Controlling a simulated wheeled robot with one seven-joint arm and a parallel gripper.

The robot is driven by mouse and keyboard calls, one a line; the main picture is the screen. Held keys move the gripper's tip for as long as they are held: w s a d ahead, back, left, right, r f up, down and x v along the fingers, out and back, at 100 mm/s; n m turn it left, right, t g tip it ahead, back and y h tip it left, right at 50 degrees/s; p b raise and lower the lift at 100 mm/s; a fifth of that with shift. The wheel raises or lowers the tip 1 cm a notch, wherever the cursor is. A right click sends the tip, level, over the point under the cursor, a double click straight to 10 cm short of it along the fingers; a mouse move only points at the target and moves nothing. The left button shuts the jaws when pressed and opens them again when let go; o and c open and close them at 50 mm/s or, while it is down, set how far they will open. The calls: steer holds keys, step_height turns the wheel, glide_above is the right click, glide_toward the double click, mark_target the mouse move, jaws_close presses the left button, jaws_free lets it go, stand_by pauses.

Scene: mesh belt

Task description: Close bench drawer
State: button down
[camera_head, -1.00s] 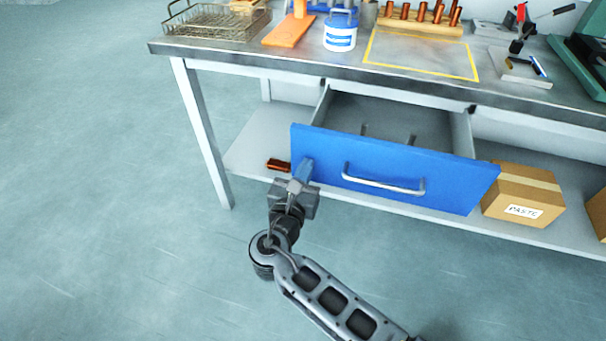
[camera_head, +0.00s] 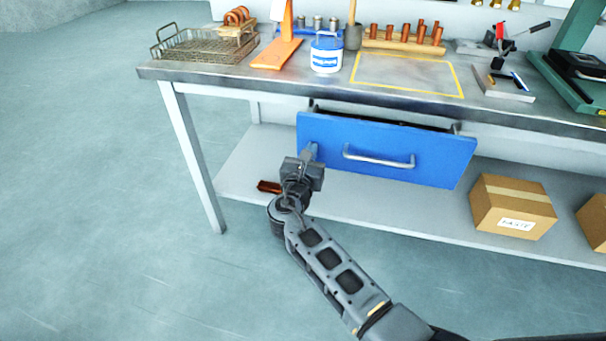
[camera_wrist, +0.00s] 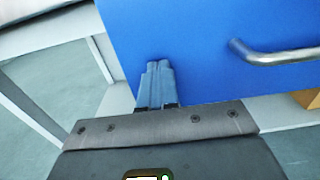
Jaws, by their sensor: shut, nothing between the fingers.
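The bench drawer has a blue front (camera_head: 425,160) with a silver bar handle (camera_head: 380,158). It sits under the benchtop and stands slightly out, with a narrow dark gap above its front. My gripper (camera_head: 309,152) is shut and empty, with its fingertips at the left part of the drawer front, left of the handle. In the wrist view the closed fingers (camera_wrist: 159,68) lie against the lower left of the blue front (camera_wrist: 205,40), and the handle (camera_wrist: 275,55) is to the right. Exact contact of the tips is hard to tell.
The benchtop (camera_head: 250,80) carries a wire basket (camera_head: 195,45), a blue-and-white tub (camera_head: 326,55) and a rack of copper pieces (camera_head: 405,42). The lower shelf (camera_head: 380,208) holds cardboard boxes (camera_head: 512,205) at right and a copper piece (camera_head: 269,187) near my gripper. Floor at left is clear.

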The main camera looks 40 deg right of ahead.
steer(key=b+x, duration=0.3)
steer(key=x, duration=0.7)
steer(key=shift+w+d, duration=0.2)
steer(key=shift+d, duration=0.1)
steer(key=shift+w+d+r, duration=0.15)
steer(key=shift+w+d, duration=0.05)
steer(key=shift+d+r, duration=0.1)
steer(key=shift+d, duration=0.05)
steer(key=shift+s+a, duration=0.15)
steer(key=shift+a, duration=0.05)
steer(key=p+v, duration=0.2)
steer(key=v, duration=1.2)
steer(key=shift+a+f, duration=0.15)
steer(key=shift+f, duration=0.1)
steer(key=shift+s, duration=0.1)
